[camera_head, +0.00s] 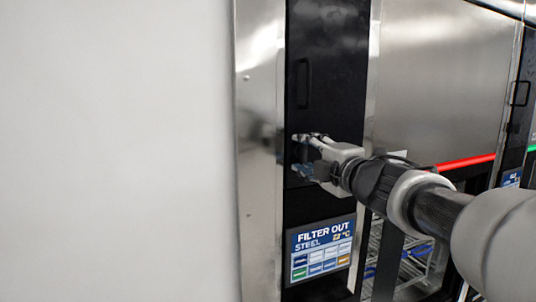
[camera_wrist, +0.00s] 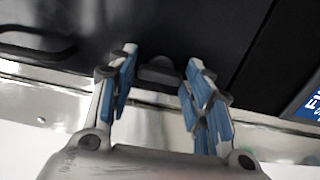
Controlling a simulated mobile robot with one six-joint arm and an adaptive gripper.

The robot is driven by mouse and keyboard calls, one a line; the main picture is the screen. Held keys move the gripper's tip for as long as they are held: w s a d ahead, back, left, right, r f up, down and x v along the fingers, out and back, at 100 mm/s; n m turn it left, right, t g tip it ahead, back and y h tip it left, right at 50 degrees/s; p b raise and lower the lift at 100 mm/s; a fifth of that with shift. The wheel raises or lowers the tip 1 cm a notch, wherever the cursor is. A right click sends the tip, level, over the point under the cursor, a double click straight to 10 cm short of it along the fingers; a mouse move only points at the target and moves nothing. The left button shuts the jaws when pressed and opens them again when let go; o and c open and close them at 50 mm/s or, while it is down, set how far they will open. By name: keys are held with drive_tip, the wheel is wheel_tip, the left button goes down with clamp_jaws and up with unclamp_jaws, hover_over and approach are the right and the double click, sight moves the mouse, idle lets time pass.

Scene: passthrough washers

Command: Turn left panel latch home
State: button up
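The left panel (camera_head: 330,45) is a tall black panel with a steel strip along its left edge. In the wrist view, a small dark latch (camera_wrist: 158,72) sits on the black panel (camera_wrist: 190,25). My gripper (camera_head: 298,152) is at the panel, below its handle. In the wrist view my gripper (camera_wrist: 161,58) is open, with its blue-padded fingers on either side of the latch and gaps showing between them and it. I cannot tell how far the latch is turned. In the head view I cannot make the latch out by the fingers.
A black bar handle (camera_head: 303,83) stands out above my gripper. A blue display reading "FILTER OUT STEEL" (camera_head: 320,250) is below it. A steel washer door (camera_head: 440,80) with a red light strip (camera_head: 465,162) is to the right. A blank white wall (camera_head: 110,150) fills the left.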

drive_tip(key=shift+o, duration=1.2)
drive_tip(key=shift+s+d, duration=0.1)
drive_tip(key=v, duration=0.7)
drive_tip(key=shift+s, duration=0.15)
